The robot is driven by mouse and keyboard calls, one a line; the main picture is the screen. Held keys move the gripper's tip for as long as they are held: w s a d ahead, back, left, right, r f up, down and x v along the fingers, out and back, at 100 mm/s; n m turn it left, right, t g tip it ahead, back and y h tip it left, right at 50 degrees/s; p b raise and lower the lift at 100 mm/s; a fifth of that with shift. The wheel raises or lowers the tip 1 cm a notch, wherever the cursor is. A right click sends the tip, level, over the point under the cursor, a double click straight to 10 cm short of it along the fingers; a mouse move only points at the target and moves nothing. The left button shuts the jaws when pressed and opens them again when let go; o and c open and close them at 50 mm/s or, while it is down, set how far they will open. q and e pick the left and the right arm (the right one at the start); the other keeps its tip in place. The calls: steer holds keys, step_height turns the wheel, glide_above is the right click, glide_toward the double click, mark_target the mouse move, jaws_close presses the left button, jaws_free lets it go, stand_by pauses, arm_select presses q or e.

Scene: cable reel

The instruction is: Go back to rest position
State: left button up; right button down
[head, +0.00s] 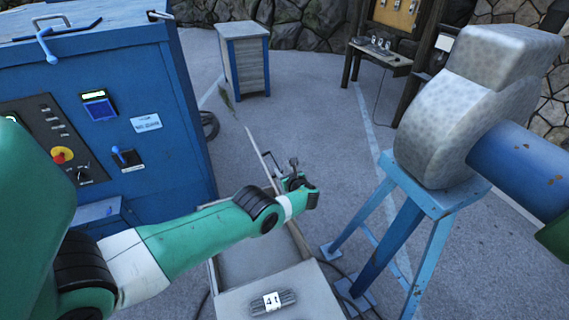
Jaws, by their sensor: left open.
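My left arm, green with black joints and a white band, comes in from the left. Its left gripper (294,168) is at the far end of the arm, in the middle of the view. It is small and dark here, open, and nothing shows between its fingers. My right gripper is not in view.
A blue control cabinet (165,95) with a panel stands at left. A blue stand (435,200) bearing a grey housing (470,95) and blue pipe (525,170) is at right. A small cabinet (243,55) and a bench (385,58) stand behind. Open floor lies between.

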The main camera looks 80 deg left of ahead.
arm_select(q)
steer(key=shift+d+r, duration=0.1)
steer(key=shift+d, duration=0.2)
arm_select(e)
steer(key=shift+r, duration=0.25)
